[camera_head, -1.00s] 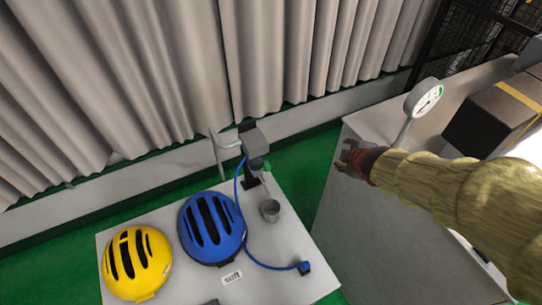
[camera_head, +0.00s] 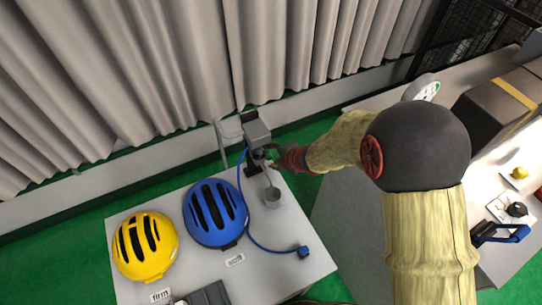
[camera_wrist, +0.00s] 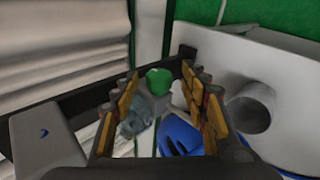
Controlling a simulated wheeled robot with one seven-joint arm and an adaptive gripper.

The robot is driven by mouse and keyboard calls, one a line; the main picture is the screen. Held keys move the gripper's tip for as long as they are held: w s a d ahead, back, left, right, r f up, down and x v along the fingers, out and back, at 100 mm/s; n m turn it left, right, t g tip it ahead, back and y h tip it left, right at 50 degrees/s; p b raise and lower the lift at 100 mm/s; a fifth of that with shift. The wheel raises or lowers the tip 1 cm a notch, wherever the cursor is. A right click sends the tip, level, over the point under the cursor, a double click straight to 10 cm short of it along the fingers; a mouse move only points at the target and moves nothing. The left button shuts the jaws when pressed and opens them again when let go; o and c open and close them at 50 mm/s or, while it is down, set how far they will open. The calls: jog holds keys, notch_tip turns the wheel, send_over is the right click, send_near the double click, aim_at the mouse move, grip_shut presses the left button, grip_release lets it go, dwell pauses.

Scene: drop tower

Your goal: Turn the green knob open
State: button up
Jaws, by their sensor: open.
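The green knob (camera_wrist: 158,79) shows in the wrist view between my fingers, on a grey fitting. In the head view my gripper hides it. My gripper (camera_wrist: 160,90) is open, with one finger on each side of the knob in the picture; I cannot tell whether either touches it. In the head view my gripper (camera_head: 270,160) is at the grey dispenser (camera_head: 257,134) at the back of the white table, reaching in from the right. The grey cup (camera_head: 273,198) stands on the table just in front of the dispenser.
A blue helmet (camera_head: 215,213) and a yellow helmet (camera_head: 146,246) lie on the white table (camera_head: 285,275). A blue hose (camera_head: 249,226) runs from the dispenser past the cup. A pale curtain (camera_head: 170,80) hangs behind. A grey counter (camera_head: 335,215) stands to the right.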

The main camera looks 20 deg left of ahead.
jog(key=shift+w+a+f, duration=0.25)
jog(key=shift+a+f, duration=0.2)
jog(key=shift+f, duration=0.05)
jog(key=c, duration=0.3)
jog(key=c, duration=0.8)
